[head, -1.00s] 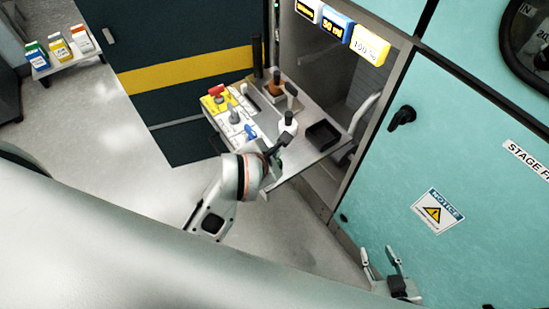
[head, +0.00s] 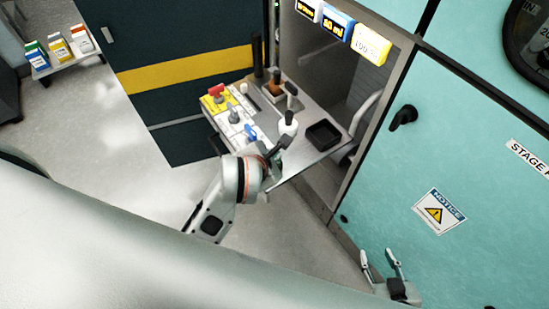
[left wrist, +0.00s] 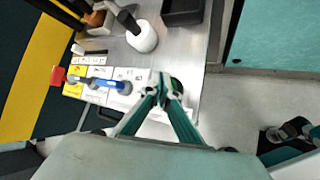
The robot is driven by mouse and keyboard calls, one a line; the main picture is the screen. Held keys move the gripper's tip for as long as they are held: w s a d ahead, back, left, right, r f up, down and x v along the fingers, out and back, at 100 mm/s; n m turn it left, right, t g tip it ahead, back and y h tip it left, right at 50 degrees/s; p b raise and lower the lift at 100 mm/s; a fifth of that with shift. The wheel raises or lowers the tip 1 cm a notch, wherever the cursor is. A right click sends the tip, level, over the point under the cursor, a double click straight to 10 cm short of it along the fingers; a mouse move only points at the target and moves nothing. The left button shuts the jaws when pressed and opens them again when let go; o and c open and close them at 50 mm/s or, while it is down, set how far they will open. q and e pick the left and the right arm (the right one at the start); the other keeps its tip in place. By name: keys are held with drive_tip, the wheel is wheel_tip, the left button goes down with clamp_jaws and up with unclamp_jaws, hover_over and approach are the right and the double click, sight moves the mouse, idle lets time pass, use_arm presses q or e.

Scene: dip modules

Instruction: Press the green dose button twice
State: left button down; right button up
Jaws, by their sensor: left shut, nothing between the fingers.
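My left gripper (head: 281,146) is over the front edge of the metal shelf (head: 306,160), its fingers closed together with nothing between them. In the left wrist view its fingertips (left wrist: 163,84) meet beside a small dark green round part (left wrist: 176,85), likely the green dose button. The fingers partly cover this part, and I cannot tell whether they touch it. The gripper hides it in the head view. A blue control (left wrist: 108,85) and a red knob (left wrist: 58,76) are further left on the labelled panel. My right gripper (head: 380,256) is open and empty at lower right.
A white bottle with a black top (head: 288,123) and a black tray (head: 323,135) stand close to my left gripper. Displays (head: 338,26) hang above. A teal cabinet door (head: 470,150) is at right. Several small boxes (head: 59,49) stand at far left.

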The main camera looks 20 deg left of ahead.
use_arm(q)
drive_tip(key=shift+f+b, duration=0.45)
drive_tip(key=shift+f, duration=0.2)
idle(0.5)
drive_tip(key=shift+r, duration=0.1)
drive_tip(key=shift+r+p, duration=1)
drive_tip(key=shift+r+p, duration=0.5)
drive_tip(key=shift+r, duration=0.15)
wheel_tip(320, 180, up, 4)
drive_tip(key=p, duration=0.3)
drive_tip(key=shift+f+p, duration=0.1)
drive_tip(key=shift+p, duration=0.2)
